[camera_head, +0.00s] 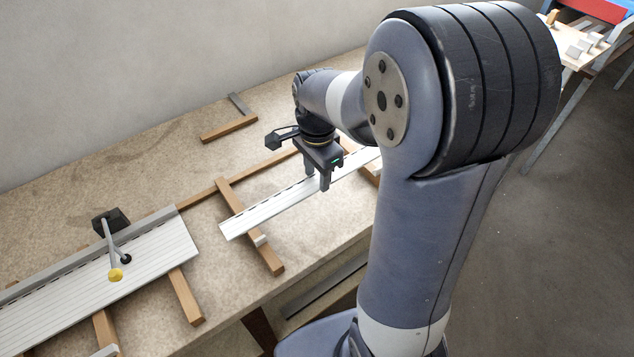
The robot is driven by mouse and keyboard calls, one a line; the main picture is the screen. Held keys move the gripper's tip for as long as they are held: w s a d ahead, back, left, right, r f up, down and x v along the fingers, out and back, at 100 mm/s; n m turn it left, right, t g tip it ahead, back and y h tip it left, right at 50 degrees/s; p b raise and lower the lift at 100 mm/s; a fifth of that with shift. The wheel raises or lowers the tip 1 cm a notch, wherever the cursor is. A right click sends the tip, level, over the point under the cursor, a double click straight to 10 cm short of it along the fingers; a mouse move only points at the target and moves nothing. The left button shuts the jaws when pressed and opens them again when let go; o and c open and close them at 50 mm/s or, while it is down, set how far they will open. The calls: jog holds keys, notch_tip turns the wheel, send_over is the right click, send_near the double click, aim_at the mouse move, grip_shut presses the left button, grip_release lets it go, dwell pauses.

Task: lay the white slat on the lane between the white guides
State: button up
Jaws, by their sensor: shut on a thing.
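The white slat (262,211) is long and narrow with a row of dark slots along its far edge. It runs slantwise over the wooden battens at mid-bench, and its right part passes behind my arm. My gripper (318,181) points down and is shut on the slat right of its visible middle. I cannot tell whether the slat touches the battens or hangs just above them. Other guides are not clearly seen, and my arm hides the lane's right part.
Another batten (228,129) lies behind on the bench (150,165). A second table (583,43) stands at top right.

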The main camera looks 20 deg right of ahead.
aim_at(317, 180)
jog(key=shift+f, duration=1.7)
jog(key=shift+f+b, duration=0.3)
jog(key=shift+f, duration=0.1)
jog(key=o, duration=1)
jog(key=shift+r, duration=0.1)
jog(key=shift+c, duration=0.2)
jog(key=shift+r+p, duration=0.5)
jog(key=shift+r, duration=0.05)
notch_tip(317, 180, up, 12)
jog(key=shift+f, duration=0.2)
